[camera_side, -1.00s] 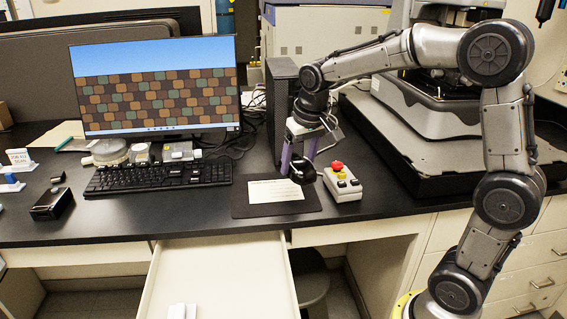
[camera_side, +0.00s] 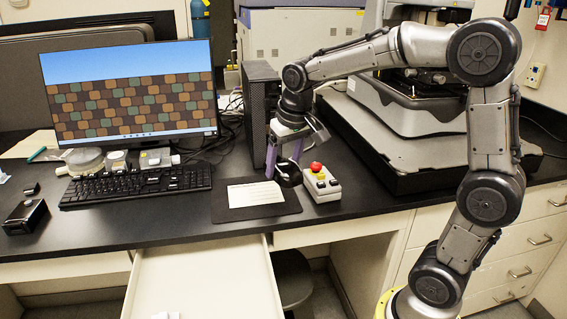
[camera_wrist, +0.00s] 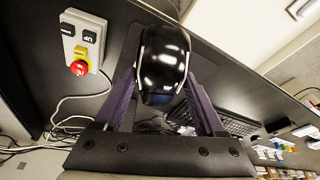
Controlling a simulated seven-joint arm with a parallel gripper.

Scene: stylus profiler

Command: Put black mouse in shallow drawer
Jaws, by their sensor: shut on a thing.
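The black mouse (camera_wrist: 162,60) is glossy and dark, with a pale line along its edges. In the wrist view it sits between the purple fingers of my gripper (camera_wrist: 163,95), which is shut on it. In the side view my gripper (camera_side: 284,170) is over the back right part of the dark mouse pad (camera_side: 222,207), and the mouse (camera_side: 289,178) shows as a dark shape at the fingertips. I cannot tell whether the mouse touches the pad. The shallow drawer (camera_side: 205,275) is pulled out below the desk front, left of the pad.
A control box (camera_side: 322,186) with a red button stands right of the pad. A keyboard (camera_side: 135,186) and monitor (camera_side: 130,90) are to the left, and a computer tower (camera_side: 259,110) is behind. A white paper (camera_side: 255,194) lies on the pad.

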